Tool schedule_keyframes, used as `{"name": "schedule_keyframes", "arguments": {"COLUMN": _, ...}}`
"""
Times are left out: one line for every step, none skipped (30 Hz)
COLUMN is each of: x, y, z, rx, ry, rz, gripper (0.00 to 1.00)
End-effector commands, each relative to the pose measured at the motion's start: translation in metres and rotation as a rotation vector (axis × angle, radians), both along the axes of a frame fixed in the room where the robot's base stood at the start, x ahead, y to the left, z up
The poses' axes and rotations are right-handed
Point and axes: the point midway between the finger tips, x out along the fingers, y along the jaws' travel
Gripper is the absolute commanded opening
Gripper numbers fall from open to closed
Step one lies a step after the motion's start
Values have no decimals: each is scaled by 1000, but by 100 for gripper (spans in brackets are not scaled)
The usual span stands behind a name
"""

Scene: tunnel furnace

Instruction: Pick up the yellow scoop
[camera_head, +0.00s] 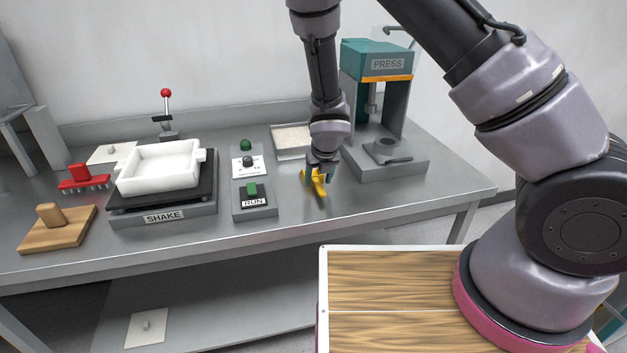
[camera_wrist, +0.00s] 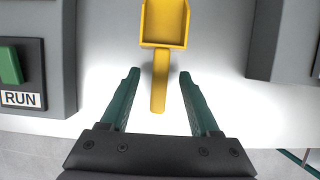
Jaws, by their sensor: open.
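The yellow scoop (camera_wrist: 164,26) lies on the grey workbench in the wrist view, with its handle pointing down toward my gripper. My gripper (camera_wrist: 158,76) has its two green fingers spread, one on each side of the scoop's handle, with clear gaps. I cannot tell how far above the handle they are. In the head view the scoop (camera_head: 317,186) lies near the bench's front edge, right of the RUN button box, and my gripper (camera_head: 319,172) is over it and partly hides it.
The RUN box (camera_head: 254,204) stands left of the scoop, and the teal press (camera_head: 390,115) stands to the right. A pale tray (camera_head: 291,155) lies behind. The shaker (camera_head: 164,215) with a white basin, a red rake (camera_head: 83,181) and a wooden block (camera_head: 57,232) are farther left.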

Motion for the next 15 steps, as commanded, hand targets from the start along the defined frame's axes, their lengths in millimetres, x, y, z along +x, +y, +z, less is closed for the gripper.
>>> {"name": "schedule_keyframes", "arguments": {"x": 2, "y": 0, "z": -5, "rx": -1, "ry": 0, "rz": 0, "gripper": 62}}
{"name": "schedule_keyframes", "arguments": {"x": 3, "y": 0, "z": -7, "rx": 0, "ry": 0, "rz": 1, "gripper": 62}}
{"name": "schedule_keyframes", "arguments": {"x": 4, "y": 0, "z": -9, "rx": 0, "ry": 0, "rz": 0, "gripper": 62}}
{"name": "schedule_keyframes", "arguments": {"x": 4, "y": 1, "z": -10, "rx": 0, "ry": 0, "rz": 0, "gripper": 62}}
{"name": "schedule_keyframes", "arguments": {"x": 4, "y": 1, "z": -10, "rx": 0, "ry": 0, "rz": 0, "gripper": 62}}
{"name": "schedule_keyframes", "arguments": {"x": 5, "y": 1, "z": -11, "rx": 0, "ry": 0, "rz": -1, "gripper": 62}}
{"name": "schedule_keyframes", "arguments": {"x": 5, "y": 1, "z": -11, "rx": 0, "ry": 0, "rz": -1, "gripper": 62}}
{"name": "schedule_keyframes", "arguments": {"x": 5, "y": 1, "z": -10, "rx": 1, "ry": 0, "rz": -1, "gripper": 62}}
{"name": "schedule_keyframes", "arguments": {"x": 5, "y": 1, "z": -10, "rx": 1, "ry": 0, "rz": -1, "gripper": 62}}
{"name": "schedule_keyframes", "arguments": {"x": 5, "y": 1, "z": -10, "rx": 0, "ry": 0, "rz": -1, "gripper": 62}}
{"name": "schedule_keyframes", "arguments": {"x": 5, "y": 1, "z": -10, "rx": 0, "ry": 0, "rz": -1, "gripper": 62}}
{"name": "schedule_keyframes", "arguments": {"x": 5, "y": 1, "z": -10, "rx": 0, "ry": 0, "rz": -1, "gripper": 62}}
{"name": "schedule_keyframes", "arguments": {"x": 4, "y": 1, "z": -10, "rx": 0, "ry": 0, "rz": -1, "gripper": 62}}
{"name": "schedule_keyframes", "arguments": {"x": 4, "y": 1, "z": -10, "rx": 0, "ry": 0, "rz": -1, "gripper": 62}}
{"name": "schedule_keyframes", "arguments": {"x": 4, "y": 1, "z": -11, "rx": 0, "ry": 0, "rz": -1, "gripper": 62}}
